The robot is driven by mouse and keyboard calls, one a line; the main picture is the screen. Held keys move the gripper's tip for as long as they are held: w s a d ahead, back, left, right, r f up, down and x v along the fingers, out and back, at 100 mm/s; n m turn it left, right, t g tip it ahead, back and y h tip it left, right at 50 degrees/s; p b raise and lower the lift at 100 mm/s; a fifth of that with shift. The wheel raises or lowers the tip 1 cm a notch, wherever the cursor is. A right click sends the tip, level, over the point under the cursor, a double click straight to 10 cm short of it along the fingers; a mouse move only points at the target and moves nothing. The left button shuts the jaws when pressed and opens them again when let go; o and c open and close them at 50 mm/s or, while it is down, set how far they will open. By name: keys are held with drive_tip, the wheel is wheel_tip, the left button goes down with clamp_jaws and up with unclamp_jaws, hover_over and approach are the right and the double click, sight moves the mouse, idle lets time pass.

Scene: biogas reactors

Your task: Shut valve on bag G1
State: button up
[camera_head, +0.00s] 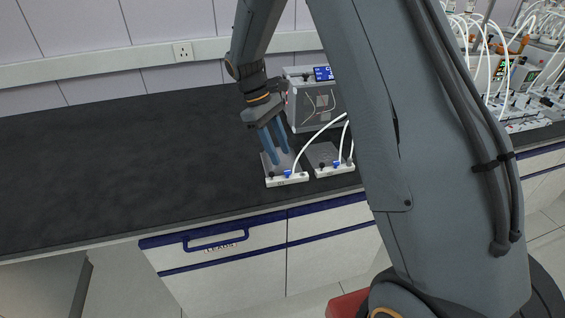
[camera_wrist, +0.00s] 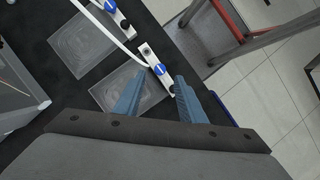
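Two flat clear bags lie on the dark bench, each with a white bar, a blue valve knob and a white tube. The left bag (camera_head: 270,166) in the head view is below my gripper (camera_head: 279,157); its blue valve (camera_head: 288,174) sits on the white bar (camera_head: 272,183). I cannot read which one is G1. In the wrist view my gripper (camera_wrist: 157,80) is open and empty, with the near bag's blue valve (camera_wrist: 158,69) in line with the gap between the fingertips. That bag (camera_wrist: 118,88) lies beside the left finger. Whether the fingers touch anything is unclear.
The second bag (camera_head: 322,152) lies to the right, with its own blue valve (camera_head: 336,164). A grey device (camera_head: 312,108) with a blue display stands behind. Tubed reactors (camera_head: 520,75) are at the far right. The bench's left side (camera_head: 110,160) is clear.

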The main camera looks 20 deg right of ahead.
drive_tip(key=shift+v, duration=1.35)
